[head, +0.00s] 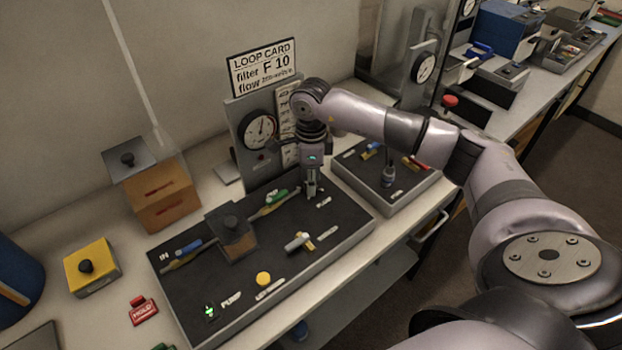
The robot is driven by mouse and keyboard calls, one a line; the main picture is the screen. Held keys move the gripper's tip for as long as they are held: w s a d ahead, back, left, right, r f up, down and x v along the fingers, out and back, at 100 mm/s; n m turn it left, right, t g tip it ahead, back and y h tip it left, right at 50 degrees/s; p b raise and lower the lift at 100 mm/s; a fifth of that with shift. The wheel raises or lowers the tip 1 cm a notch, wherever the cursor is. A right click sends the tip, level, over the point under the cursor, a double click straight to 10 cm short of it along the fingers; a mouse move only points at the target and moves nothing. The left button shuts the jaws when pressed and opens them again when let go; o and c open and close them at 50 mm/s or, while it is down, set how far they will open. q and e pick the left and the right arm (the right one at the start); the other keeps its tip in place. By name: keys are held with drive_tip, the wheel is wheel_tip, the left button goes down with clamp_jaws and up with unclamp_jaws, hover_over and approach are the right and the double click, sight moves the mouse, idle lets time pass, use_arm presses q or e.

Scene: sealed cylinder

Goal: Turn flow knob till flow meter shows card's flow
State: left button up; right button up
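The loop card (264,68) stands at the back and reads filter F 10; its flow line is too small to read surely. Below it is a round dial gauge (257,131). A tall white scale (286,103), seemingly the flow meter, stands beside the gauge, partly covered by my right arm; its reading cannot be made out. My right gripper (311,191) points down at the back right of the dark panel (273,236), beside a small white label. Its fingertips look close together; any knob between or under them is hidden. My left gripper is not in view.
A yellow box (91,267) and an orange-brown box (165,198) stand left. A smaller panel (350,165) lies right.

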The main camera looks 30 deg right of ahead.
drive_tip(key=shift+o, duration=1.1)
drive_tip(key=shift+r, duration=0.15)
wheel_tip(320, 180, up, 12)
drive_tip(key=shift+s+f, duration=0.1)
drive_tip(key=shift+f, duration=0.15)
